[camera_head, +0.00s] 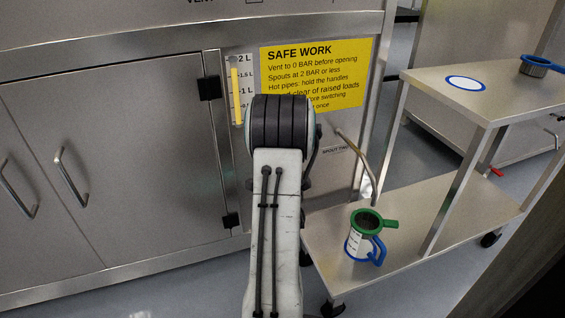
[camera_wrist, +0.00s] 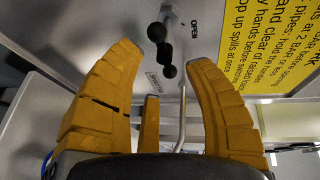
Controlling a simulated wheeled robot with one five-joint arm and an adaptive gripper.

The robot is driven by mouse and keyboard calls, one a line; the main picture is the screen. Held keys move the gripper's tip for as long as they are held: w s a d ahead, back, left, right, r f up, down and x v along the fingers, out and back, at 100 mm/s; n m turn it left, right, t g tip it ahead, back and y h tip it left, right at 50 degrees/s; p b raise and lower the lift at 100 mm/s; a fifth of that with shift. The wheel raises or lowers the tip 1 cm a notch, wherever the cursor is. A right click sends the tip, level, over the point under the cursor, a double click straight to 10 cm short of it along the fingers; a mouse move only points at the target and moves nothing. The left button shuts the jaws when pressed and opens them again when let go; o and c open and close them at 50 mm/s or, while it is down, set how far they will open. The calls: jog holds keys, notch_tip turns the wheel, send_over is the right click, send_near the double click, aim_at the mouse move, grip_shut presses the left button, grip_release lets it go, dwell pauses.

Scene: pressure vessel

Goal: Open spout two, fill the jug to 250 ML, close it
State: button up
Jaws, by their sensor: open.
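My gripper (camera_wrist: 163,58) is open in the wrist view. A black knobbed valve handle (camera_wrist: 158,38) shows between and just beyond its fingertips, with nothing gripped. The word OPEN is printed beside the handle. A thin metal spout pipe (camera_wrist: 182,112) runs down behind the fingers. In the head view my arm hides the gripper and handle. The spout pipe (camera_head: 357,160) curves out right of the SPOUT TWO label (camera_head: 335,150).
A steel cart (camera_head: 410,215) stands at the right; its upper shelf holds a blue-ringed white disc (camera_head: 466,83) and a blue-handled pot (camera_head: 534,67). A level gauge (camera_head: 236,92) and yellow safety sign (camera_head: 345,62) are on the steel panel. Cabinet doors (camera_head: 110,170) fill the left.

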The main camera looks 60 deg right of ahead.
jog(key=shift+b+x, duration=1.35)
jog(key=shift+x, duration=1.65)
jog(key=shift+c, duration=0.2)
grip_shut()
